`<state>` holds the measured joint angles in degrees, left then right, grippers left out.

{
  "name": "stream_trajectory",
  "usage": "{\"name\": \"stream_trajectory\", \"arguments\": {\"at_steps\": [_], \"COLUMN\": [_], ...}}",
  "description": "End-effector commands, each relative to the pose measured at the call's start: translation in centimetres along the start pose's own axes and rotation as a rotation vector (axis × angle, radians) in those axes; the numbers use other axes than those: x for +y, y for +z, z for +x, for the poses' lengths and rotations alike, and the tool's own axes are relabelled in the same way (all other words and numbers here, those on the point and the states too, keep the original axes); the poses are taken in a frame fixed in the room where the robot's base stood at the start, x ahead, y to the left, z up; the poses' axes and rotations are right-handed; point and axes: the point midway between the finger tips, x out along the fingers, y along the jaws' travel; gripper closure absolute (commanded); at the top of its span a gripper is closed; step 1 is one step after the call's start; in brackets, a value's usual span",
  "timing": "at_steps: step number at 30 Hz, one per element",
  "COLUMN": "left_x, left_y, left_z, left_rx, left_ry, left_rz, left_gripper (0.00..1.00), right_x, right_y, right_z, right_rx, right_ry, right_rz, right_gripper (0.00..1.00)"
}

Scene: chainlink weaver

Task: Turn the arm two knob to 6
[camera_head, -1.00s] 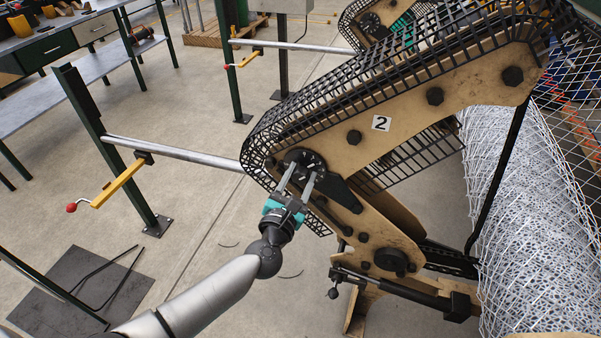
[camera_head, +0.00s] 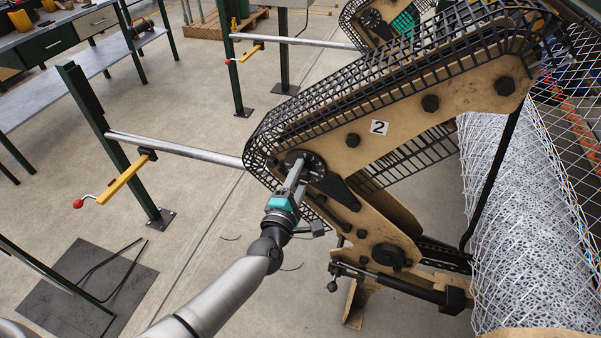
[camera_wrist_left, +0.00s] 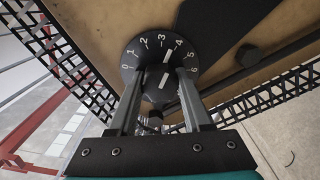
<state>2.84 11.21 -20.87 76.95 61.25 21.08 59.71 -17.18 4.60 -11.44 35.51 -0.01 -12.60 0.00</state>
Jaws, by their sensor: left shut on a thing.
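The arm two knob (camera_wrist_left: 160,85) is black with a white pointer line and sits on a round black dial (camera_wrist_left: 149,50) with white numbers 0 to 6. The pointer line aims up between 3 and 4. In the head view the dial (camera_head: 312,161) is on the tan arm plate marked 2 (camera_head: 379,127). My left gripper (camera_head: 297,170) reaches up to the dial from below. In the wrist view its two fingers (camera_wrist_left: 159,80) stand on either side of the knob, shut on it. My right gripper is not in view.
Black mesh guard (camera_head: 290,110) runs along the arm's upper edge, close to the dial. A metal bar (camera_head: 180,149) with a yellow crank (camera_head: 125,179) stands to the left. A wire mesh roll (camera_head: 515,200) is at the right.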

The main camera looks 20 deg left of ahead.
Motion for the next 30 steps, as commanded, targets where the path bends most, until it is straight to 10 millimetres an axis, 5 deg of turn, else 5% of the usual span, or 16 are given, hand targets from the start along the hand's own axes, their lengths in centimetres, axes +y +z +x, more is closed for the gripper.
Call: {"name": "stream_trajectory", "arguments": {"at_steps": [30], "left_x": [0.2], "left_y": [0.1], "left_z": [0.0], "left_rx": [0.000], "left_ry": [-0.002], "left_rz": [0.913], "left_gripper": [1.00], "right_x": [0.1], "right_y": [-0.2], "right_z": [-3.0], "right_rx": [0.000], "right_ry": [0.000], "right_rz": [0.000], "right_gripper": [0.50]}}
